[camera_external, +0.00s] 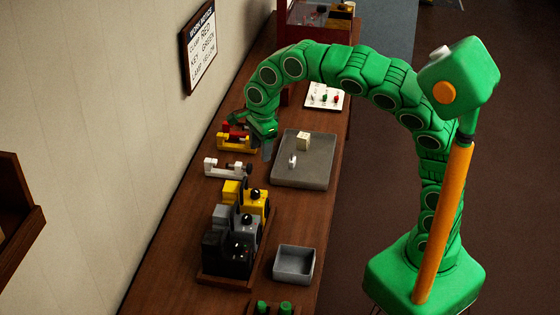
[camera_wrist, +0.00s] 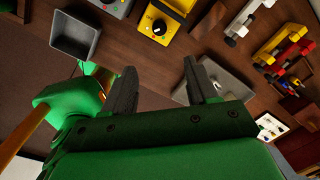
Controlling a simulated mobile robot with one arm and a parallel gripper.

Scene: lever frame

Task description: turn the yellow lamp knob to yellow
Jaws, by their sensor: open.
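The yellow lamp (camera_external: 255,207) stands on the bench, at the far end of a row with a grey and a black unit. In the wrist view the yellow lamp (camera_wrist: 148,24) is at the top, its black round knob (camera_wrist: 160,27) facing me. Which mark the knob points to is too small to tell. My gripper (camera_external: 267,150) hangs above the bench, beyond the yellow lamp and beside the grey tray. In the wrist view my gripper (camera_wrist: 158,82) has its two dark fingers wide apart with nothing between them. It is apart from the knob.
A grey tray (camera_external: 312,177) holds small pale pieces. A smaller empty bin (camera_external: 294,264) stands nearer. A white clamp (camera_external: 228,169) and red-yellow clamps (camera_external: 236,142) lie along the wall side. The wall sign (camera_external: 201,45) reads clamp red, key green, lamp yellow.

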